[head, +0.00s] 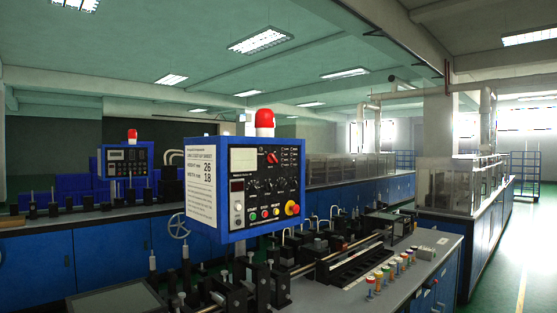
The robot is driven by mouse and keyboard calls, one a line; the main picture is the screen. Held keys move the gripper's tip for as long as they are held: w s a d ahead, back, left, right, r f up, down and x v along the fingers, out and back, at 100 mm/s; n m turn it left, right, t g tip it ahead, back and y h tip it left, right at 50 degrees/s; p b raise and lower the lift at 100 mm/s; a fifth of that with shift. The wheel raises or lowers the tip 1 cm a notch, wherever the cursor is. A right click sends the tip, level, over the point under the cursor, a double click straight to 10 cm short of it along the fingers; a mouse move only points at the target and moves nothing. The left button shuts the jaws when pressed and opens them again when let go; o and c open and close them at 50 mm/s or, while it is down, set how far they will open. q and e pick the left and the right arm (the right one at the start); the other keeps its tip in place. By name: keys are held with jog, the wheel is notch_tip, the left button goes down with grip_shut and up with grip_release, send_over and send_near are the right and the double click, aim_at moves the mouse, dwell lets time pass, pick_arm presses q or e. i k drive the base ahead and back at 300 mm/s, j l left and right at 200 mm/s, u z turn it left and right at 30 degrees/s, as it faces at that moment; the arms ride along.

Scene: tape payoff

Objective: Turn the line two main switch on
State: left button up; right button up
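A blue control box (258,182) with a black front panel stands in the middle of the head view, above a bench. A red knob (271,158) sits in the upper middle of its panel, beside a pale rectangular display. Small dials, coloured buttons and a red-and-yellow mushroom button (292,208) are lower on the panel. A smaller blue control box (127,160) stands farther back on the left. I cannot read which box is line two, nor tell the setting of any switch. Neither of my grippers is in view.
A white printed sheet (202,182) covers the near box's left side, and a red beacon (264,122) tops it. The bench (335,297) below carries black fixtures, rods and several coloured spools (390,275). Green floor (515,255) is open at the right.

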aim_at(270, 158)
jog(key=i+l, duration=0.2)
jog(key=l, duration=0.15)
jog(key=i+l+u, duration=0.15)
jog(key=l, duration=0.2)
jog(key=i+l, duration=0.25)
jog(key=i+l+u, duration=0.15)
jog(key=l, duration=0.3)
jog(key=i+l, duration=0.2)
jog(key=l, duration=0.2)
jog(key=i+l+u, duration=0.15)
jog(key=l, duration=0.25)
